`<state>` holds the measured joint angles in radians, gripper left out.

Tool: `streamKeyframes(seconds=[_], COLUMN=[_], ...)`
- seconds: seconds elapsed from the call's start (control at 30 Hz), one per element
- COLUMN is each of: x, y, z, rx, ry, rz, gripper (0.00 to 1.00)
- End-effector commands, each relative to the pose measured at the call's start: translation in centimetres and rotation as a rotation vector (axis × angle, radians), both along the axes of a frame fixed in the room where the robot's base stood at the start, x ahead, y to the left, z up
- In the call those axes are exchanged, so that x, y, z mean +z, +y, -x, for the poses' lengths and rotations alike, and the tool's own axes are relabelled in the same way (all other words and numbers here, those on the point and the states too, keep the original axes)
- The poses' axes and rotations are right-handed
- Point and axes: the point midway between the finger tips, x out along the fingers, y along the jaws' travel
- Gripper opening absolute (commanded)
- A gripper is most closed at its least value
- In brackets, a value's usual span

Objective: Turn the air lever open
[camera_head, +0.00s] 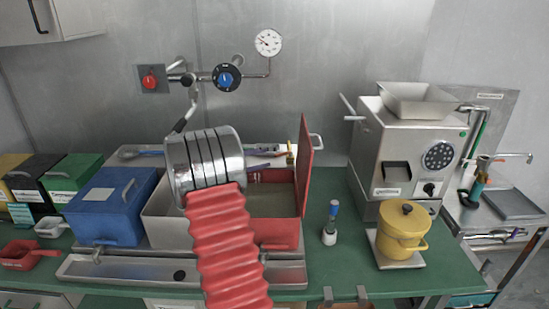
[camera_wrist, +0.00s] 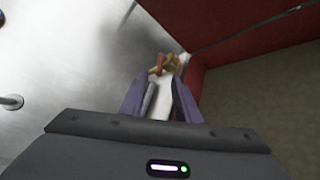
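A small brass valve (camera_wrist: 172,62) with an orange-red lever (camera_wrist: 157,70) shows just beyond my fingertips in the wrist view. In the head view, a small brass fitting (camera_head: 290,158) stands behind the red open box and looks like the same valve. My gripper (camera_wrist: 160,92) has its two purple fingers apart, pointing at the valve, with a visible gap between them. I see no clear contact with the lever. In the head view my arm hides most of the gripper.
A steel wall lies behind. A blue box (camera_head: 105,208) is at left; a grinder (camera_head: 405,150) and yellow pot (camera_head: 402,232) are at right.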

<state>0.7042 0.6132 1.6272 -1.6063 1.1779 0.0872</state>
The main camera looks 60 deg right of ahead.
Motion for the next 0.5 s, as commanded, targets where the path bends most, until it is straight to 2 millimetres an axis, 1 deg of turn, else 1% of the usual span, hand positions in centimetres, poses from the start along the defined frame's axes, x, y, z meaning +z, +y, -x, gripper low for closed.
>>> streamKeyframes(seconds=[0.3,0.5], x=[-1.0,-1.3], y=[-3.9,-5.7], z=[1.7,2.3], rx=[-0.003,-0.003], ry=[0.0,-0.001], rz=[-0.001,0.0], gripper=[0.3,0.3])
